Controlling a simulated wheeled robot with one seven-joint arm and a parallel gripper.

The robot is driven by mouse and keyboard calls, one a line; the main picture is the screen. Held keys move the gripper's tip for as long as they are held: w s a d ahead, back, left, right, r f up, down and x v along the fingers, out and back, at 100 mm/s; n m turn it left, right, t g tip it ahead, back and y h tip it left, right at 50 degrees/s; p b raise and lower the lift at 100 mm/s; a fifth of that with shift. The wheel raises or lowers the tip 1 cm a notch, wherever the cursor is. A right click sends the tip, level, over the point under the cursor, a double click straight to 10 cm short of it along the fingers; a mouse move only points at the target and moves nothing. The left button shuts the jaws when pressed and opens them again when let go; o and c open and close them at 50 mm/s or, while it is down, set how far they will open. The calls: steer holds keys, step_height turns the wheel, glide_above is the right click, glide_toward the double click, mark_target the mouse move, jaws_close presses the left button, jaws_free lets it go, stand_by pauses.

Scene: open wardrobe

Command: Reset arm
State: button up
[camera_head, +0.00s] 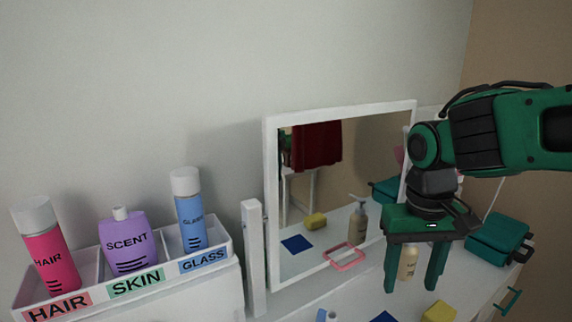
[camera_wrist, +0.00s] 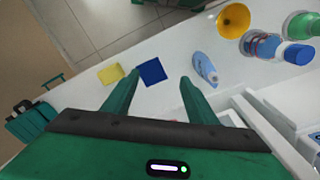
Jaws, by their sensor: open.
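My gripper (camera_head: 412,284) hangs from my green arm at the right of the head view, fingers pointing down and spread apart. It is in front of the mirror, above the white tabletop. In the wrist view the two fingers of my gripper (camera_wrist: 159,80) are apart with nothing held between them. Beyond them lie a blue cloth (camera_wrist: 152,71), a yellow sponge (camera_wrist: 110,74) and a blue and white bottle (camera_wrist: 204,68). A cream bottle (camera_head: 408,262) shows behind the fingers; part of it is hidden.
A white divided tray (camera_head: 232,246) at left, labelled HAIR, SKIN and GLASS, holds a pink can (camera_head: 52,255), a purple bottle (camera_head: 128,243) and a blue can (camera_head: 190,215). A white-framed mirror (camera_head: 270,200) stands upright. A teal case (camera_head: 498,238) sits at right.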

steer(key=s+d+f+m, duration=0.2)
steer(key=s+d+m, duration=0.1)
steer(key=s+d, duration=0.4)
steer(key=s+d+f+m, duration=0.3)
steer(key=s+d, duration=0.3)
steer(key=d, duration=0.5)
steer(key=shift+s+f+y, duration=0.3)
steer(key=shift+s, duration=0.05)
steer(key=shift+w, duration=0.15)
steer(key=shift+c, duration=0.4)
